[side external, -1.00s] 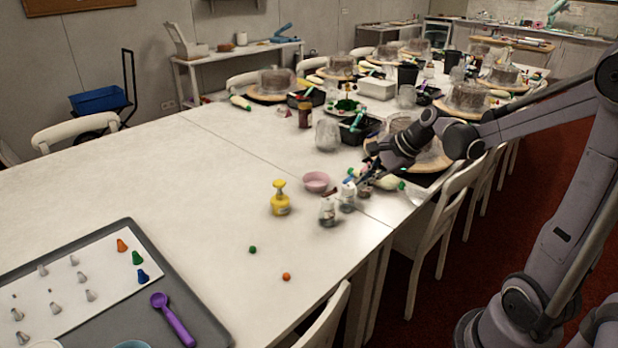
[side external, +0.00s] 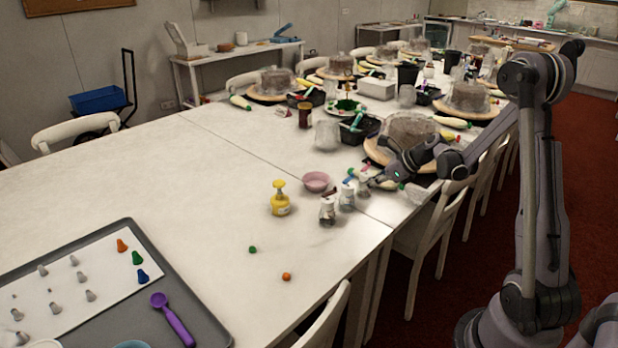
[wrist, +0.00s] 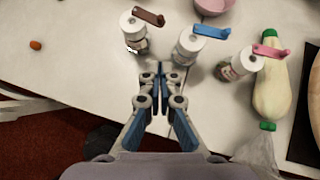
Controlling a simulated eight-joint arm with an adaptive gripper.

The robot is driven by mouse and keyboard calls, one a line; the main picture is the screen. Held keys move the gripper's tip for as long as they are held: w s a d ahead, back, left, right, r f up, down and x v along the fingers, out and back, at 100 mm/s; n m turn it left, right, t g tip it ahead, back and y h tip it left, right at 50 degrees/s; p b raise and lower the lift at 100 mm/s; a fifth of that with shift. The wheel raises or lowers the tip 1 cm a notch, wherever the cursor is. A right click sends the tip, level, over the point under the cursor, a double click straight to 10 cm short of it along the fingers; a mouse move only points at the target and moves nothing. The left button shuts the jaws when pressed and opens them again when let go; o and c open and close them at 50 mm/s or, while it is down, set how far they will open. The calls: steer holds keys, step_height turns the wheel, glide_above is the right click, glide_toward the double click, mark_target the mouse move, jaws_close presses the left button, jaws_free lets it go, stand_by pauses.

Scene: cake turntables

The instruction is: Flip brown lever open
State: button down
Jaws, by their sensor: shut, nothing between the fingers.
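The brown lever (wrist: 148,16) sits on top of a small white-capped bottle (wrist: 133,28) at the upper left of the wrist view. It sticks out sideways to the right from the cap. In the side external view that bottle (side external: 327,212) is nearest the front of its row. A bottle with a blue lever (wrist: 212,32) and one with a pink lever (wrist: 270,51) stand to its right in the wrist view. My gripper (wrist: 160,68) is shut and empty, just below the brown-lever and blue-lever bottles in the wrist view, apart from the brown lever.
A cream-coloured bottle with a green cap (wrist: 272,95) lies right of the pink-lever bottle. A pink bowl (side external: 316,181) and a yellow pump bottle (side external: 281,200) stand nearby. A cake on a turntable (side external: 382,155) is behind my gripper.

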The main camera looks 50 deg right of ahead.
steer(key=w+a+f, duration=0.2)
steer(key=w+f, duration=0.1)
steer(key=w, duration=0.3)
steer(key=shift+w, duration=0.4)
